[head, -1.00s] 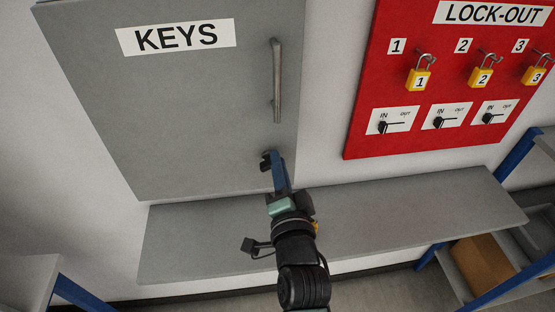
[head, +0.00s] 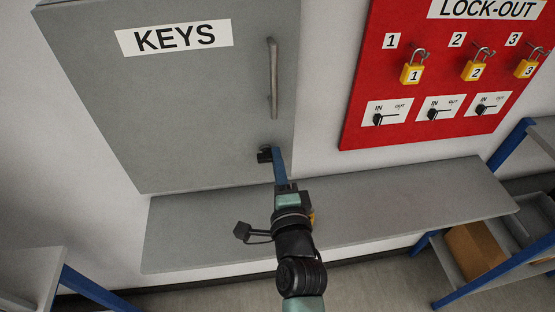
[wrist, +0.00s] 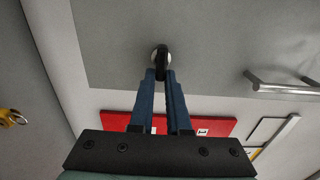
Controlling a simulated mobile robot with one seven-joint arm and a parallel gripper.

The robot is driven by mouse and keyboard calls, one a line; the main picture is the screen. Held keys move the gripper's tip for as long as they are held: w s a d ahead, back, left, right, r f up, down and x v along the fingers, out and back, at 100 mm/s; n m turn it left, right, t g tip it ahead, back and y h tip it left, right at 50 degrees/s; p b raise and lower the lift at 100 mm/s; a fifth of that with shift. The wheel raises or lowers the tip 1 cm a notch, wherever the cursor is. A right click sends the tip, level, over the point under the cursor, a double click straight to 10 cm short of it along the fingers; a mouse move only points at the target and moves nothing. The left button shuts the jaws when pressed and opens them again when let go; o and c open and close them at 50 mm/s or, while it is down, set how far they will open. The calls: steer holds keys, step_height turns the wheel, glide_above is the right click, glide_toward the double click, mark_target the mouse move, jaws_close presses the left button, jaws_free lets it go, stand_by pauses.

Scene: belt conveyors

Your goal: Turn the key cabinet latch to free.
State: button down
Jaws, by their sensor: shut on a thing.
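The grey key cabinet (head: 200,100) with the KEYS label is on the wall at upper left in the head view. Its dark latch (head: 264,154) is low on the door, below the vertical bar handle (head: 273,80). My gripper (head: 277,152) is at the latch, its blue fingers reaching up to it. In the wrist view the fingers (wrist: 162,76) are shut on the black latch knob (wrist: 161,60), which has a pale round base on the door. The fingers hide part of the latch, and I cannot tell its exact angle.
A grey shelf (head: 400,206) runs under the cabinet, below my arm. The red lock-out board (head: 365,85) with yellow padlocks and small switches is on the wall to the right. Blue-framed racks stand at lower left (head: 95,290) and right (head: 510,150).

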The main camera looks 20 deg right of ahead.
steer(key=c, duration=0.9)
jaws_free()
steer(key=b+v, duration=0.4)
steer(key=v, duration=0.9)
